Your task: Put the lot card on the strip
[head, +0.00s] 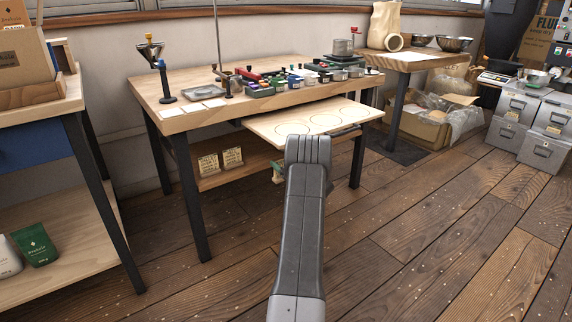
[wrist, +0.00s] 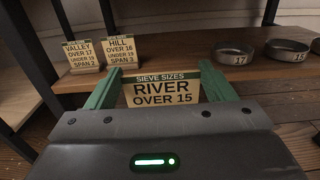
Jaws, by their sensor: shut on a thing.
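My gripper (wrist: 158,82) has green fingers and is closed on the side edges of a tan card (wrist: 161,93). I cannot make out which thing is the strip.
Two similar cards, Valley (wrist: 83,56) and Hill (wrist: 121,52), stand on the lower shelf, left of the gripper. Round pans marked 17 (wrist: 236,50) and 15 (wrist: 287,47) sit right. A board with circles (head: 312,122) juts from the workbench (head: 175,121) above. Floor in front is clear.

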